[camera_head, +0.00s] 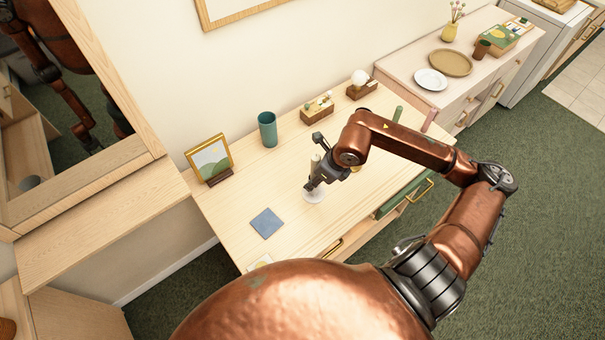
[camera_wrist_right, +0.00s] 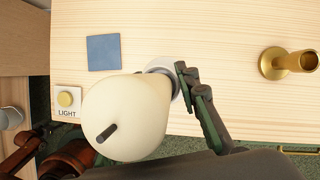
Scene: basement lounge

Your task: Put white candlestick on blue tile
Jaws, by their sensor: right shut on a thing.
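The white candlestick (camera_head: 314,197) with a cream candle is upright in my right gripper (camera_head: 315,182), over the light wooden table. In the right wrist view the candle (camera_wrist_right: 128,118), with its dark wick, fills the middle and hides most of the candlestick (camera_wrist_right: 160,66) and one finger. The right gripper is shut on the candlestick. I cannot tell whether its base touches the table. The square blue tile (camera_head: 267,223) lies flat and bare to the left of the candlestick; it also shows in the right wrist view (camera_wrist_right: 103,52). My left gripper is not in view.
A picture frame (camera_head: 209,160), a teal cup (camera_head: 267,129), a box (camera_head: 317,108) and a lamp (camera_head: 361,84) line the wall side. A LIGHT switch (camera_wrist_right: 68,98) sits near the tile. Table between tile and candlestick is clear.

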